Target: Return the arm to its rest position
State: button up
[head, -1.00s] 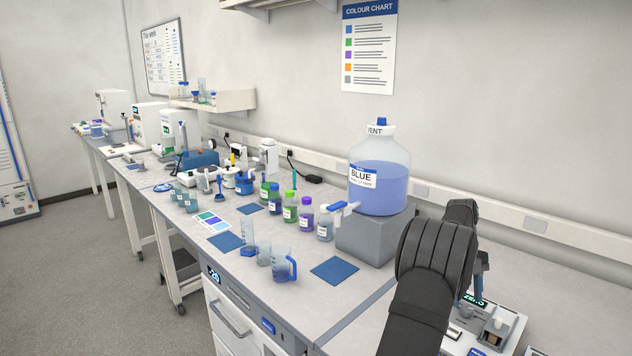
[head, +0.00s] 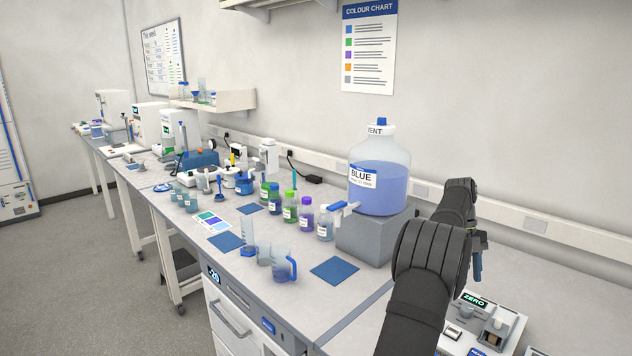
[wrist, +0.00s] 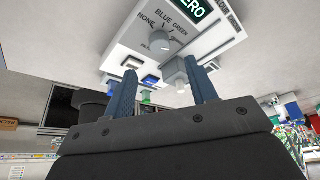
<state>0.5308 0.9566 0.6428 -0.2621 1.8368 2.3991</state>
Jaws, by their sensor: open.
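My gripper (wrist: 163,90) is open in the wrist view, its two blue fingers apart with nothing held between them. In the head view my gripper (head: 477,262) is mostly hidden behind my dark arm at the right, with a blue finger showing. It is above the bench, over the device with the ZERO display (head: 474,300). In the wrist view that device (wrist: 128,45) appears beyond the fingers, with a dial marked NONE, BLUE and GREEN.
A large BLUE vent bottle (head: 380,178) stands on a grey block (head: 375,238) left of my arm. Several small bottles (head: 290,207), beakers (head: 284,265) and blue mats (head: 334,270) sit further left.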

aim_at(467, 307)
jog(key=x, duration=0.8)
jog(key=shift+f, duration=0.15)
jog(key=shift+r+n+h, duration=0.2)
jog(key=shift+n+h, duration=0.1)
jog(key=shift+n, duration=0.3)
jog(key=n+h, duration=0.1)
jog(key=n, duration=0.2)
jog(key=shift+a+t, duration=0.15)
jog(key=shift+t, duration=0.15)
jog(key=n+t, duration=0.1)
jog(key=n, duration=0.2)
jog(key=n+h, duration=0.1)
jog(key=n, duration=0.1)
jog(key=shift+s+a+n+t+h, duration=0.1)
jog(key=shift+s+n+t+h, duration=0.05)
jog(key=shift+n+t+h, duration=0.2)
jog(key=n+t, duration=0.1)
jog(key=n, duration=0.1)
jog(key=n+t, duration=0.1)
jog(key=n, duration=0.2)
jog(key=shift+s+h, duration=0.15)
jog(key=shift+h, duration=0.1)
jog(key=n+t, duration=0.1)
jog(key=n, duration=0.1)
jog(key=n+t, duration=0.1)
jog(key=n, duration=0.2)
jog(key=shift+s+n, duration=0.1)
jog(key=shift+n, duration=0.25)
